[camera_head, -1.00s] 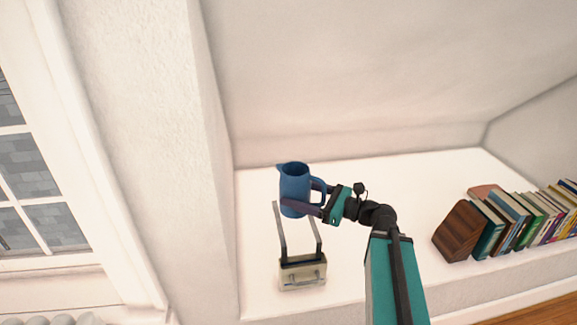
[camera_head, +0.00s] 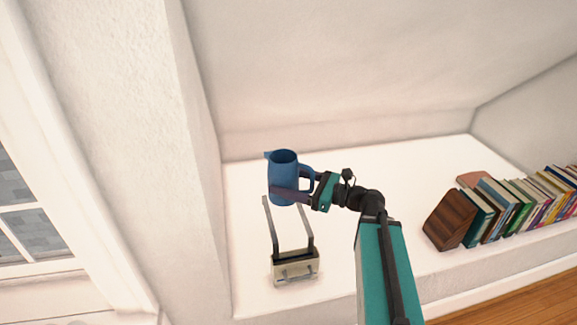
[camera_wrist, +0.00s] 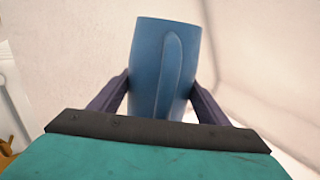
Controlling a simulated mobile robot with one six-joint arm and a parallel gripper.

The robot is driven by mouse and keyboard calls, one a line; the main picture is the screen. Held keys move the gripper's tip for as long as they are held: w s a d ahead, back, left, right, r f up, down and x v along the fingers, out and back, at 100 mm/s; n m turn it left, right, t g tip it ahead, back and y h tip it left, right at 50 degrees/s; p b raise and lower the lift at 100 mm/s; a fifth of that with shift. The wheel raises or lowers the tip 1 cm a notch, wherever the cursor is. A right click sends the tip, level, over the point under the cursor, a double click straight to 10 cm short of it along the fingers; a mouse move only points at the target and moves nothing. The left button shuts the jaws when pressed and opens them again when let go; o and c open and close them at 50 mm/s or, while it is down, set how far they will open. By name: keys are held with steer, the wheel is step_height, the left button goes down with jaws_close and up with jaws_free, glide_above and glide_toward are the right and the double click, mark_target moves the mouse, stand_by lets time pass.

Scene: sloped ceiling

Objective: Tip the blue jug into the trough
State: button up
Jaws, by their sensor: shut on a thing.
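The blue jug (camera_head: 284,180) is close to upright, with its spout toward the left and its handle toward my gripper (camera_head: 292,194). My gripper is shut on the jug's body from the handle side. In the wrist view the jug (camera_wrist: 162,65) stands between my two purple fingers, with the handle facing the camera. A small beige box (camera_head: 296,268) with two long dark bars rising from it sits on the white ledge in front of the jug; it is the only trough-like thing in view. The jug's inside and contents are hidden.
A brown wooden block (camera_head: 450,220) and a row of books (camera_head: 520,205) stand at the right. A wall pillar (camera_head: 170,150) rises at the left, and the sloped ceiling (camera_head: 340,60) hangs behind.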

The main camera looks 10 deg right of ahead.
mark_target(297, 162)
steer(key=shift+r+p, duration=2.25)
steer(key=shift+r, duration=0.3)
steer(key=shift+r, duration=0.1)
steer(key=shift+r+p, duration=0.3)
steer(key=shift+p, duration=0.3)
steer(key=r+p, duration=0.1)
steer(key=p, duration=0.2)
steer(key=shift+d+r, duration=0.15)
steer(key=p, duration=0.4)
steer(key=shift+d+r, duration=0.1)
steer(key=shift+r, duration=0.3)
steer(key=shift+p, duration=0.75)
steer(key=shift+f+p, duration=0.1)
steer(key=shift+p, duration=0.3)
